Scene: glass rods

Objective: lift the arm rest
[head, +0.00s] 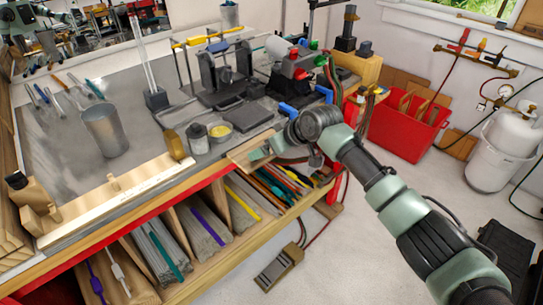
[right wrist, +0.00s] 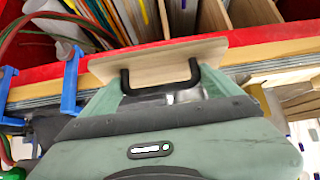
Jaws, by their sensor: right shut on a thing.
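The arm rest is a flat light-wood board (head: 238,158) at the front edge of the workbench, right of centre in the head view. My right gripper (head: 262,153) reaches it from the right and is shut on it. My left gripper is not in view.
Open cubbies of glass rods (head: 205,228) lie under the bench front. Blue clamps (head: 288,109) and a torch with red and green knobs (head: 298,65) stand close by. A metal cup (head: 105,132) stands on the bench top. A red bin (head: 408,120) stands on the floor to the right.

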